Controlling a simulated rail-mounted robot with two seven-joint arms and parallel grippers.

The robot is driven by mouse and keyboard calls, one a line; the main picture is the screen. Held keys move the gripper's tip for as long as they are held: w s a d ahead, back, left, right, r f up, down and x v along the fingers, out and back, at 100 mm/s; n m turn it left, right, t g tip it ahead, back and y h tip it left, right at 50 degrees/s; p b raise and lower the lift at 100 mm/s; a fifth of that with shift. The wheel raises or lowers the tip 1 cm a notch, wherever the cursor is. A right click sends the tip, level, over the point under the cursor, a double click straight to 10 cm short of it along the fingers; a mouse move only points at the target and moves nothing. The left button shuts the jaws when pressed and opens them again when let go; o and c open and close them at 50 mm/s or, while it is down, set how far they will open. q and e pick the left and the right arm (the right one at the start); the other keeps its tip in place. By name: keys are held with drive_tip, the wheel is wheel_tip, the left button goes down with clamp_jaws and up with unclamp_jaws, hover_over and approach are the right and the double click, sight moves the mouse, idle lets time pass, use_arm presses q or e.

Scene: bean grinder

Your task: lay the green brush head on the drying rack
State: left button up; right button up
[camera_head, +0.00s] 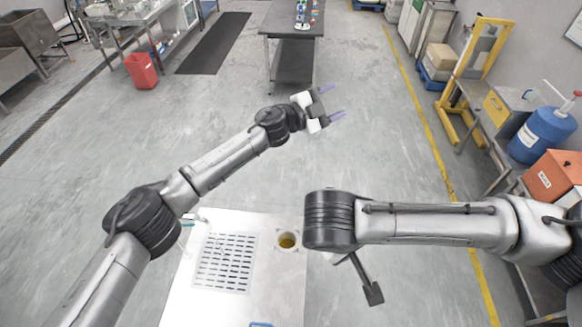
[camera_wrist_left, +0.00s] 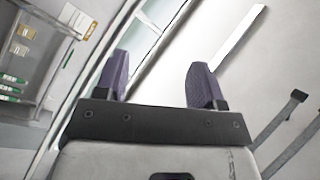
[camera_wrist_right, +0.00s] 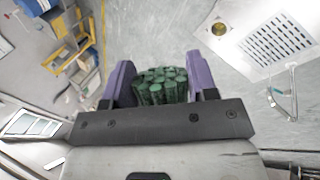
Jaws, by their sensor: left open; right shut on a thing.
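In the right wrist view a green brush head (camera_wrist_right: 160,90), a cluster of bristle tufts, sits between the purple fingers of my right gripper (camera_wrist_right: 161,78), which is shut on it. In the head view my right forearm hides this gripper and the brush head. A slotted panel (camera_head: 225,262), which may be the drying rack, lies in the white worktop at the lower middle. It also shows at the upper right of the right wrist view (camera_wrist_right: 279,40), apart from the brush head. My left gripper (camera_head: 333,102) is open and empty, held out over the floor.
The white worktop (camera_head: 212,310) has a round yellowish opening (camera_head: 288,241) right of the panel. A thin bent fixture (camera_head: 193,218) stands at its left edge. A dark table (camera_head: 293,60) stands far back. A cart with a blue container (camera_head: 543,132) is at right.

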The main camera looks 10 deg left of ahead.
use_arm(q)
drive_tip(key=s+a+f+m+g+y, duration=0.1)
drive_tip(key=s+a+f+m+g, duration=0.25)
drive_tip(key=s+g, duration=0.7)
drive_tip(key=s+a+f+m+g+y, duration=0.1)
drive_tip(key=s+a+f+m+g, duration=0.2)
drive_tip(key=s+g, duration=0.7)
drive_tip(key=s+d+g, duration=0.1)
drive_tip(key=d, duration=0.2)
drive_tip(key=s+d+n+g, duration=0.1)
drive_tip(key=s+d, duration=0.1)
drive_tip(key=s+d+g, duration=0.1)
drive_tip(key=s+d, duration=0.1)
drive_tip(key=d, duration=0.1)
drive_tip(key=shift+s+d+r, duration=0.1)
drive_tip(key=shift+d, duration=0.2)
